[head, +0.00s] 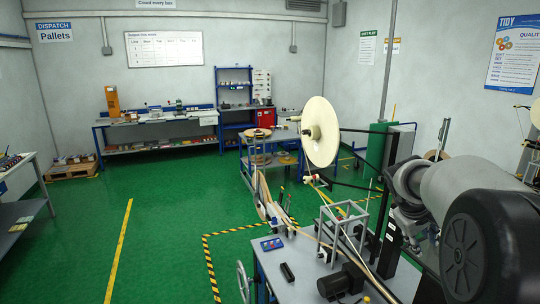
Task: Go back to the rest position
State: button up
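My arm comes in from the right edge and reaches toward the tape machine. My gripper (413,240) hangs below the wrist at the right. It is small and dark against the machine parts, and I cannot tell whether its fingers are open or shut or hold anything. The payoff's large cream reel disc (320,132) stands upright, left of my gripper. A brown tape reel (262,195) stands lower at its left. The grey machine table (295,275) carries a metal frame (345,228), and part of it is hidden by my arm.
A black motor (340,281) and a blue button box (271,244) are on the table. A handwheel (242,282) is at its left side. A blue cart (268,160) with reels stands behind. Green floor (160,235) at the left is clear.

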jog(key=s+a+f+y+b, duration=0.1)
jog(key=s+a+f+b, duration=0.15)
jog(key=s+a, duration=0.3)
jog(key=s+a+f+m+t+y+b, duration=0.1)
jog(key=s+a+f+b, duration=0.1)
jog(key=s+a+b, duration=0.3)
jog(key=s+a+f+y+b, duration=0.1)
jog(key=s+a+f+b, duration=0.1)
jog(key=s+a, duration=0.4)
jog(key=s+a+f+y+b, duration=0.1)
jog(key=s+a+f+b, duration=0.3)
jog(key=s+f, duration=0.2)
jog(key=s+a+f+m+y+b, duration=0.1)
jog(key=s+a+f+b, duration=0.3)
jog(key=s+f, duration=0.3)
jog(key=s, duration=0.2)
jog(key=shift+s+a+y, duration=0.4)
jog(key=shift+d+f, duration=0.1)
